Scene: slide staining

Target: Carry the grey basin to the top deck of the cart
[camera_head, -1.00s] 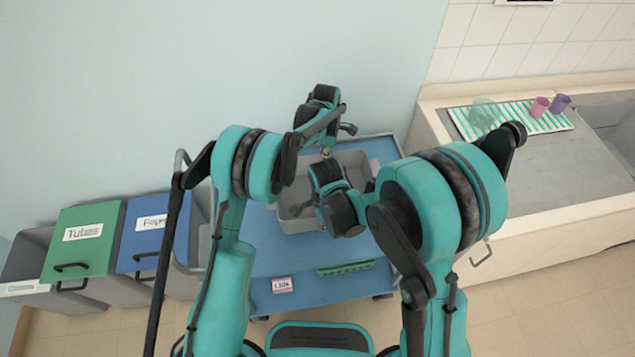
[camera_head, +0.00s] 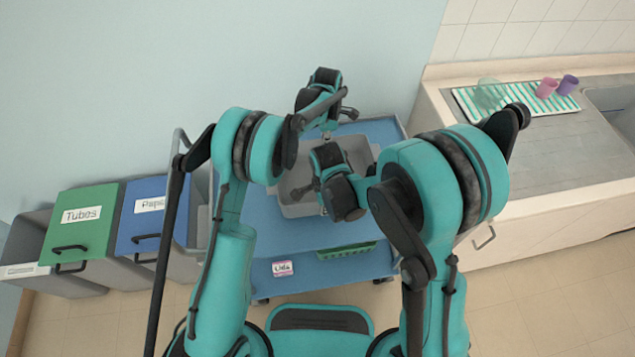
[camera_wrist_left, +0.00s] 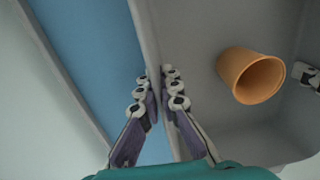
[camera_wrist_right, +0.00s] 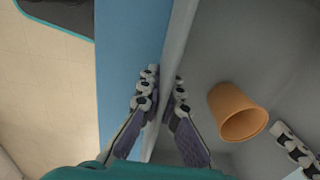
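The grey basin (camera_head: 300,209) is over the blue top deck (camera_head: 262,232) of the cart; I cannot tell whether it touches the deck. My left gripper (camera_head: 328,137) is at its far wall and my right gripper (camera_head: 322,211) at its near wall. In the left wrist view the left fingers (camera_wrist_left: 158,88) are closed on both sides of the basin's wall. In the right wrist view the right fingers (camera_wrist_right: 164,85) pinch the opposite wall. An orange cup (camera_wrist_left: 240,75) lies inside the basin; it also shows in the right wrist view (camera_wrist_right: 235,110). My arms hide part of the basin.
A green basket (camera_head: 345,251) and a "Lids" label (camera_head: 283,268) are at the cart's near side. Lidded bins, green (camera_head: 85,230) and blue (camera_head: 140,225), stand left. At right is a sink counter (camera_head: 540,150) with a striped mat (camera_head: 515,107) and cups.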

